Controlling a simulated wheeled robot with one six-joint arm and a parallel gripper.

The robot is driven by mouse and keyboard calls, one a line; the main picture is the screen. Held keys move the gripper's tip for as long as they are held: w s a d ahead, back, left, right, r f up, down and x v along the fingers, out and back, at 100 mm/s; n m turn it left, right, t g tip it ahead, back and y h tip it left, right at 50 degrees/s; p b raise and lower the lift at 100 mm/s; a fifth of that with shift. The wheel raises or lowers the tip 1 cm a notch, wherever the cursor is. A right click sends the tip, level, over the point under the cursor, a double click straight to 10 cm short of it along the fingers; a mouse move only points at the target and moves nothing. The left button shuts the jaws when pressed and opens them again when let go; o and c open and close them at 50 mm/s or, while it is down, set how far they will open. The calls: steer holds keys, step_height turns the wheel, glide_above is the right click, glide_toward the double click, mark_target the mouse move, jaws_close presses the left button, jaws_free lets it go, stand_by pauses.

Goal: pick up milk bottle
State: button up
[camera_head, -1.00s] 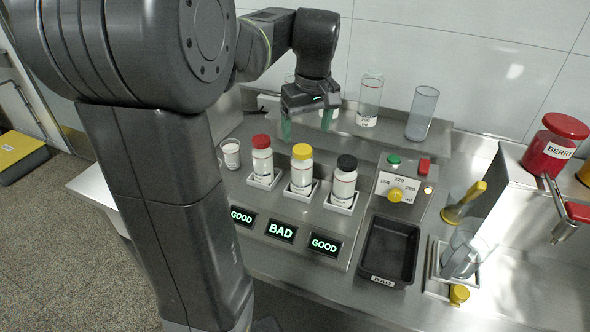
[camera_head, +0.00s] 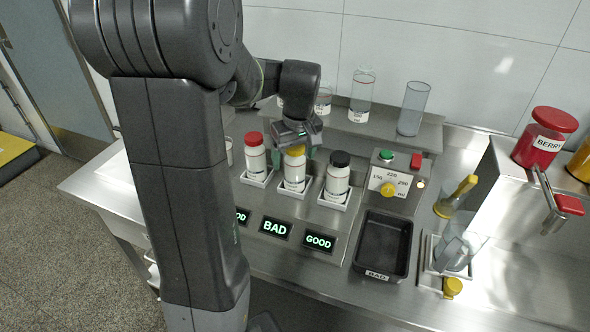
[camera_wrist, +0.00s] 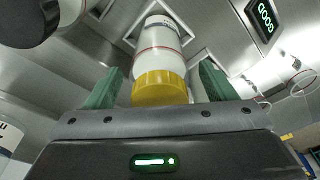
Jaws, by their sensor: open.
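Three white milk bottles stand upright in square holders: a red-capped bottle (camera_head: 255,163), a yellow-capped bottle (camera_head: 295,174) in the middle and a black-capped bottle (camera_head: 337,181). My gripper (camera_head: 294,152) is open at the yellow cap, with green fingers either side of it. In the wrist view my gripper (camera_wrist: 160,82) has the yellow-capped bottle (camera_wrist: 160,50) between its spread fingers, with gaps visible on both sides. The lit BAD sign (camera_head: 275,228) is in front of this bottle. A GOOD sign (camera_head: 319,242) is in front of the black-capped one; the left sign is partly hidden by my arm.
A black tray labelled BAD (camera_head: 397,222) lies to the right, in front of a button panel (camera_head: 391,183). Clear cylinders, including a tall one (camera_head: 413,108), stand on the rear shelf (camera_head: 385,131). A jug (camera_head: 458,250) stands at the right.

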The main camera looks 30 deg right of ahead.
steer(key=c, duration=1.2)
